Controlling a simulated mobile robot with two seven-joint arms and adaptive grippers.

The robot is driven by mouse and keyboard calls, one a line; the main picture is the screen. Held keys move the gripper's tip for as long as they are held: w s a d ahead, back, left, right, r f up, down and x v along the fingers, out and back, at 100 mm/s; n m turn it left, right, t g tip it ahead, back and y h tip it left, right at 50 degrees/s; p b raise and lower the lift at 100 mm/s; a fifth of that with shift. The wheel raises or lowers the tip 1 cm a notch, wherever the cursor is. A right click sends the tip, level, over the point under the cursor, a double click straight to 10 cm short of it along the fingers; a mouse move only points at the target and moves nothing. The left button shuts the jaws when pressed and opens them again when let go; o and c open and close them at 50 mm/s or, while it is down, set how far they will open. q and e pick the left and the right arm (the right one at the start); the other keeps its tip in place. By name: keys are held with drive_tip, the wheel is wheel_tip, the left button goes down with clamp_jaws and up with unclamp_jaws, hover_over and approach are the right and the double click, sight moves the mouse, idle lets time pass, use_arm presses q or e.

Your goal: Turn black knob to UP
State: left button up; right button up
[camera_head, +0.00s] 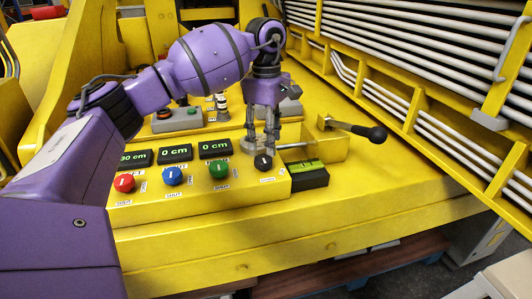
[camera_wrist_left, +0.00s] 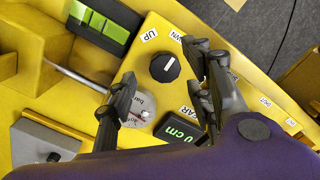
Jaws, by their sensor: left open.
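The black knob (camera_head: 263,162) sits at the right end of the row of knobs on the yellow panel. In the left wrist view the black knob (camera_wrist_left: 165,68) has a white mark angled to the upper right. A UP label (camera_wrist_left: 149,36) and a DOWN label (camera_wrist_left: 176,36) lie beside it. My left gripper (camera_head: 261,147) points down just behind and above the knob in the head view. Its fingers are open and empty. In the left wrist view the fingers (camera_wrist_left: 160,72) stand on either side of the knob, seemingly apart from it. My right gripper is not in view.
Red (camera_head: 124,183), blue (camera_head: 172,176) and green (camera_head: 219,168) knobs stand to the left, below digital displays (camera_head: 175,154). A green level box (camera_head: 308,175) is close on the right. A black-handled lever (camera_head: 370,133) sticks out farther right. A round gauge (camera_wrist_left: 140,110) is near the fingers.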

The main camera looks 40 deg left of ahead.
sight(264, 157)
use_arm(q)
drive_tip(key=shift+a+r+y, duration=0.3)
drive_tip(key=shift+a+r, duration=0.2)
drive_tip(key=shift+a, duration=0.2)
drive_tip(key=shift+a+f, duration=0.15)
drive_tip(key=shift+f, duration=0.1)
wheel_tip(264, 157, down, 7)
drive_tip(key=shift+r+p, duration=0.1)
drive_tip(key=shift+p, duration=0.2)
drive_tip(key=shift+r, duration=0.1)
drive_tip(key=c, duration=1)
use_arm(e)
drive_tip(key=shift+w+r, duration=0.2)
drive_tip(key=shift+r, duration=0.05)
